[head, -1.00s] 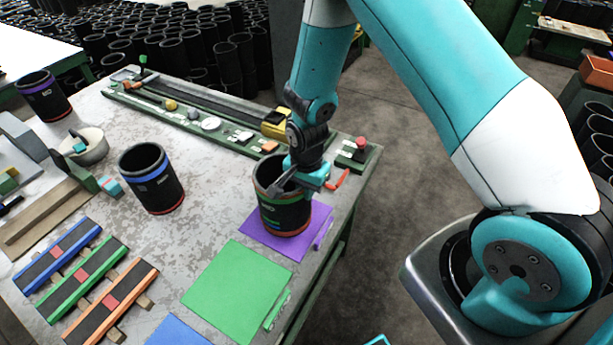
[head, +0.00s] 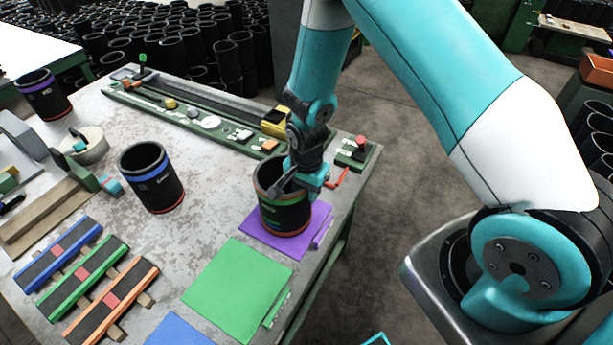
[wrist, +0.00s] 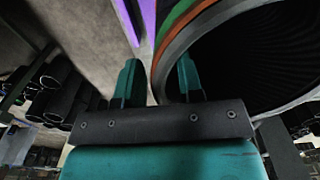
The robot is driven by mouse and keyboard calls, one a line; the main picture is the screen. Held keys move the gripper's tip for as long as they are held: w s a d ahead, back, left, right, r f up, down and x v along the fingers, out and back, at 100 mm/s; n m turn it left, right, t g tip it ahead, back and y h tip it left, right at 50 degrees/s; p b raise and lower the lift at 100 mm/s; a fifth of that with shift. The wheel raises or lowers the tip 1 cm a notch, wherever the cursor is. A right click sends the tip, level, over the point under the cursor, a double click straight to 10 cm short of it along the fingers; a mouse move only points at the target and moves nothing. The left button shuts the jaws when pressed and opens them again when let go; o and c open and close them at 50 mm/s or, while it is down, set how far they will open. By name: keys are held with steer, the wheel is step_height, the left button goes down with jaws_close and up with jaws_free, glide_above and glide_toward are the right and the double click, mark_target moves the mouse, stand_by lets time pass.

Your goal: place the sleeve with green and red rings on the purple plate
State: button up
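The black sleeve with green and red rings (head: 284,212) stands upright on the purple plate (head: 262,238), near the table's right edge. Its green ring, red ring and dark open mouth also show large in the wrist view (wrist: 185,25). My gripper (head: 300,184) is at the sleeve's upper right rim. In the wrist view its teal fingers (wrist: 159,80) stand apart, one outside the sleeve wall and one over its mouth. A gap shows between the fingers and the wall, so it looks open. Part of the rim is hidden behind the gripper in the head view.
A blue-ringed sleeve (head: 152,180) and a purple-ringed sleeve (head: 44,97) stand to the left. A green plate (head: 237,288) and a blue plate (head: 178,332) lie nearer. A control rail (head: 200,118) with knobs runs behind. Colored racks (head: 85,270) lie at front left.

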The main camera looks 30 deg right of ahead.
step_height(320, 180, up, 11)
steer(key=b, duration=0.3)
steer(key=s+a+r+n+y, duration=0.2)
steer(key=s+a+r+n, duration=0.2)
steer(key=s+r+n, duration=0.4)
steer(key=s+a+r+n+y, duration=0.2)
steer(key=s+a+r+n, duration=0.2)
steer(key=s+r+n, duration=0.5)
steer(key=s+n, duration=0.1)
steer(key=s, duration=0.2)
steer(key=shift+s+r+n, duration=0.2)
steer(key=shift+r+n, duration=0.1)
